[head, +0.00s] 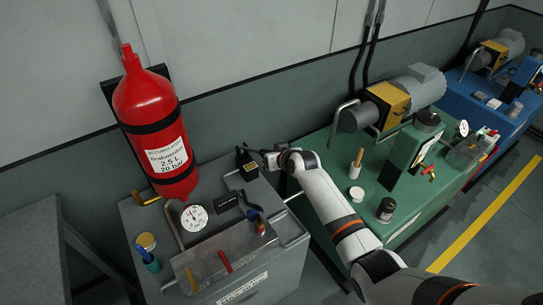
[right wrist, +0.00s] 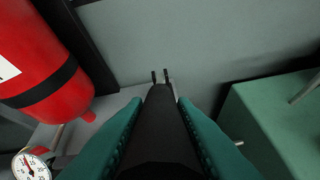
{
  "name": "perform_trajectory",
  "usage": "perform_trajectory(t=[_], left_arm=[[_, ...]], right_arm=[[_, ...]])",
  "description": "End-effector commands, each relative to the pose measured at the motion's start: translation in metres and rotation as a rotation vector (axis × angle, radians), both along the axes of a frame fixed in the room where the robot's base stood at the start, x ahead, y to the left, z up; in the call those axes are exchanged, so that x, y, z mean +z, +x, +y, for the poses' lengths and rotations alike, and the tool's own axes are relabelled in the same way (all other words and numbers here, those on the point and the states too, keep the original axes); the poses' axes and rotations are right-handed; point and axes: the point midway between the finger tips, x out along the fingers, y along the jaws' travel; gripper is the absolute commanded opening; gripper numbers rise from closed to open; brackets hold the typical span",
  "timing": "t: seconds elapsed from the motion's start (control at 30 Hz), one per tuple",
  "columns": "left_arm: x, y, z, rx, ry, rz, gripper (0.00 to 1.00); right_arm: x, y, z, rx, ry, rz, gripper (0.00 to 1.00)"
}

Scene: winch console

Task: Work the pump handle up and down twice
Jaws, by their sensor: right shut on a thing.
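My right gripper (right wrist: 160,104) is shut on a thick black bar, the pump handle (right wrist: 160,135), with one teal finger on each side of it. The bar runs away from the camera towards two thin prongs at its far end. In the head view my right arm reaches in from the lower right, its wrist beside the black pump block (head: 246,166) with a yellow label at the back of the grey console (head: 295,228). The handle and fingers are mostly hidden there by my wrist. My left gripper is not in view.

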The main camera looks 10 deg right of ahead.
Motion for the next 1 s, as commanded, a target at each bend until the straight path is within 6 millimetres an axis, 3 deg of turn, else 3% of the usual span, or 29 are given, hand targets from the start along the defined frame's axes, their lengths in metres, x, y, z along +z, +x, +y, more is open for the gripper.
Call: perform_trajectory(t=[0.17, 0.2, 0.3, 0.67, 1.0], left_arm=[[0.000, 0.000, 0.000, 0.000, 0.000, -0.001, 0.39], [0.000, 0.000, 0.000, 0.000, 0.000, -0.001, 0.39], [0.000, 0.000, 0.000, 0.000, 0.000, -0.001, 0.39], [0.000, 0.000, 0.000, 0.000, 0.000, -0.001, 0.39], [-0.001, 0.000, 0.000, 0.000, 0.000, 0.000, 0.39]], right_arm=[[0.001, 0.001, 0.000, -0.001, 0.001, -0.004, 0.00], [0.001, 0.001, 0.000, -0.001, 0.001, -0.004, 0.30], [0.001, 0.000, 0.000, 0.000, 0.001, -0.003, 0.45], [0.002, -0.002, -0.001, 0.000, 0.000, -0.004, 0.45], [0.026, -0.037, -0.014, 0.000, -0.001, -0.004, 0.45]])
